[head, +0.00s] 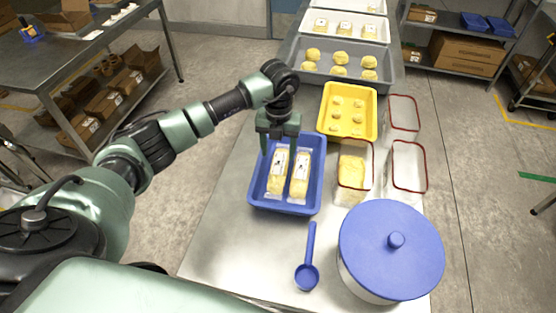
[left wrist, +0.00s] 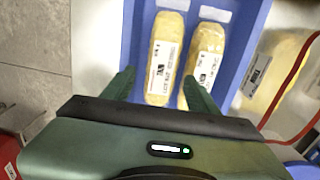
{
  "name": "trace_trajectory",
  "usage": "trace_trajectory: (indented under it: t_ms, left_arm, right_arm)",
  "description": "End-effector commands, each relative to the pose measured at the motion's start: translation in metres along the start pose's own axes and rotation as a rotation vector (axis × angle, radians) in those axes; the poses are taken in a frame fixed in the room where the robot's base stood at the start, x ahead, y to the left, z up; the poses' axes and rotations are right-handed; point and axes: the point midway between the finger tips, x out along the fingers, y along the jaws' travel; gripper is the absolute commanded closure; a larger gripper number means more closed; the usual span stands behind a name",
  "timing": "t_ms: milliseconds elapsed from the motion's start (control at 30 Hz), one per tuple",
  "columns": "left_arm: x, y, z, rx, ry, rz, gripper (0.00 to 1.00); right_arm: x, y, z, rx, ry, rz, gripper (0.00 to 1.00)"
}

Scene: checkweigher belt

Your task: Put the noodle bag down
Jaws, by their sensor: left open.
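Two noodle bags, yellow with white labels, lie side by side in a blue tray (head: 256,192): the left bag (head: 277,176) and the right bag (head: 299,182). My left gripper (head: 279,148) is open over the far part of the tray, pointing down. In the left wrist view, the left bag (left wrist: 165,45) shows between the two spread fingers (left wrist: 158,77), and the right bag (left wrist: 207,50) lies partly behind the right finger. Contact between fingers and bags cannot be told. My right gripper is not in view.
A yellow tray (head: 327,97) with dough-like pieces stands behind the blue tray. Clear red-rimmed containers (head: 408,168) stand to the right. A blue-lidded pot (head: 390,255) and blue scoop (head: 307,275) are in front. The steel table's left front (head: 225,240) is bare.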

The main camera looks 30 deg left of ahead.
Motion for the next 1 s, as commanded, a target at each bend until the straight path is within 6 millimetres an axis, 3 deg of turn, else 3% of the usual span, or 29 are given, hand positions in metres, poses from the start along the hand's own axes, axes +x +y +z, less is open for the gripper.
trace_trajectory:
  t_ms: [200,400,1000]
  left_arm:
    - [-0.046,0.000,0.002,0.000,-0.005,-0.002,0.41]
    - [-0.072,0.000,0.001,-0.001,-0.003,-0.001,0.41]
    - [-0.078,0.000,0.000,0.000,0.000,0.000,0.41]
  right_arm:
    - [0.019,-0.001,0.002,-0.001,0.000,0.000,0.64]
    - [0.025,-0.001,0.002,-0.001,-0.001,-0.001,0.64]
    - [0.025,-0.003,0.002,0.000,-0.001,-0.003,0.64]
